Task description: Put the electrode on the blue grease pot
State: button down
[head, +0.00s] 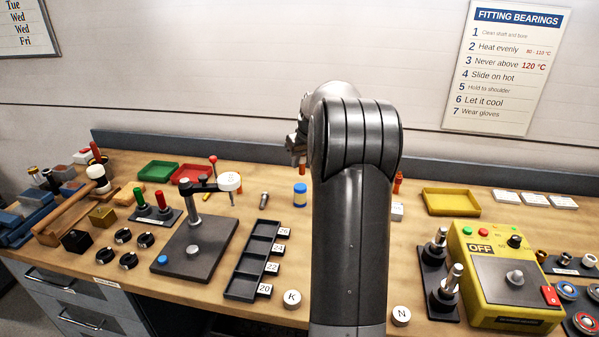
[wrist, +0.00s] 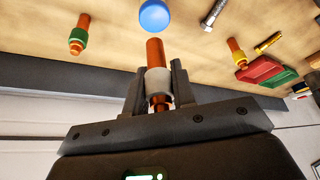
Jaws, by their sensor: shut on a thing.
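My gripper (wrist: 158,88) is shut on a copper-coloured electrode (wrist: 155,50) with a pale grey collar, its free end pointing away from the wrist. In the head view my gripper (head: 297,147) is mostly hidden by my arm, and the electrode's orange end (head: 302,168) hangs below it.
A copper piece with a green collar (wrist: 78,37) and another copper piece (wrist: 236,50) stand on either side. A silver bolt (head: 264,200) lies left of the pot. A red tray (head: 190,174) and a yellow tray (head: 452,202) are farther off.

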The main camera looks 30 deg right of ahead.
jog(key=shift+w+a+f, duration=0.1)
jog(key=shift+w+f, duration=0.15)
jog(key=shift+f, duration=1.9)
jog(key=shift+f, duration=0.1)
jog(key=c, duration=1.2)
grip_release()
